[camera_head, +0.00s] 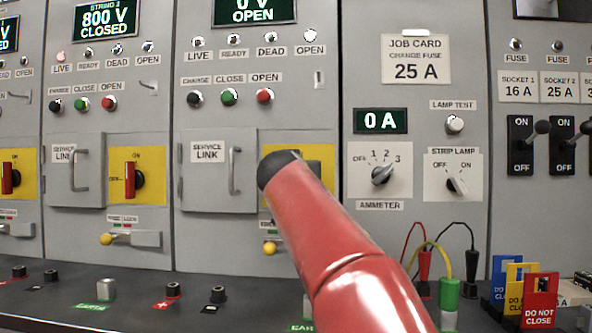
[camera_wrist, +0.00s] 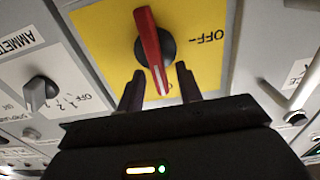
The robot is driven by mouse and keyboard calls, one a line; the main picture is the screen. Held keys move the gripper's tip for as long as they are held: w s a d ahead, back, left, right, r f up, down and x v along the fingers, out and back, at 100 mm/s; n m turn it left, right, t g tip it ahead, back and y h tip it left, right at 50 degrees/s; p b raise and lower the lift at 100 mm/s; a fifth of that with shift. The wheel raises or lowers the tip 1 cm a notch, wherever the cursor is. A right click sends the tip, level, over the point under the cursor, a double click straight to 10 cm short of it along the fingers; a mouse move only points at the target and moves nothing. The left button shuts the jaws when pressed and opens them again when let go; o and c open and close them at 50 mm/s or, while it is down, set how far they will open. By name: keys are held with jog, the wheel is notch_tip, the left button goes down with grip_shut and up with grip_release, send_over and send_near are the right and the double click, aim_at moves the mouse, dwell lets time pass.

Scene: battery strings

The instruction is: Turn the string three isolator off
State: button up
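The panel with the 0 V OPEN display (camera_head: 254,11) has a yellow isolator plate (camera_head: 318,158) mostly hidden behind my red arm. Its string number is out of frame. In the wrist view, which is upside down, the yellow plate (camera_wrist: 92,22) carries a red isolator handle (camera_wrist: 150,40) on a black hub. The handle's white-marked end points down toward a partly hidden label, with OFF to the right. My gripper (camera_wrist: 159,84) is open, one finger on each side of that handle end, with visible gaps. The head view does not show my fingers.
A service link door (camera_head: 215,185) with a handle is left of the isolator. A yellow-knobbed latch (camera_head: 270,248) sits below. The ammeter knob (camera_head: 382,174) is to the right. Test leads (camera_head: 448,292) and DO NOT CLOSE tags (camera_head: 540,300) stand on the ledge at right.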

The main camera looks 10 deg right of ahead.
grip_shut()
dwell(0.3)
jog(key=n, duration=0.6)
jog(key=a+f+n+p, duration=0.1)
jog(key=n, duration=0.5)
jog(key=a+f+n, duration=0.1)
jog(key=n, duration=0.4)
jog(key=shift+w+a+f+n, duration=0.15)
jog(key=shift+w+a+n, duration=0.05)
jog(key=shift+w+n, duration=0.2)
jog(key=shift+f, duration=0.1)
dwell(0.4)
grip_release()
